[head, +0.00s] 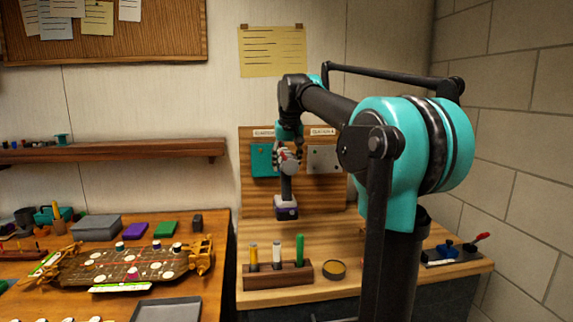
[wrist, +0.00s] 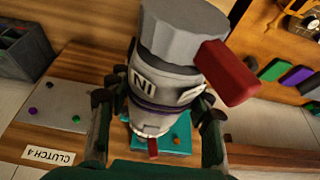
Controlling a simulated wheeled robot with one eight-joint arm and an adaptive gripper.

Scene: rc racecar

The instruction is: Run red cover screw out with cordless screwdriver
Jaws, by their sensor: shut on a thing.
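My gripper (head: 289,156) is shut on the cordless screwdriver in front of the upright wooden board. The head view shows the tool's dark handle (head: 287,187) hanging down to a pale and purple base. In the wrist view, my gripper (wrist: 152,112) has its fingers on both sides of the screwdriver (wrist: 168,78), which shows a grey end, a red block and "NI" lettering. A teal cover plate (head: 262,160) is on the board; it also shows behind the tool in the wrist view (wrist: 177,143). A small red piece (wrist: 153,148) shows at the tool's front; I cannot tell whether it is the screw.
A grey plate (head: 324,159) with coloured screws is beside the teal one, near a "CLUTCH 4" label (wrist: 48,155). A wooden rack (head: 278,276) with coloured tubes and a round dish (head: 334,269) stand on the bench below. A car chassis (head: 130,264) lies on the left table.

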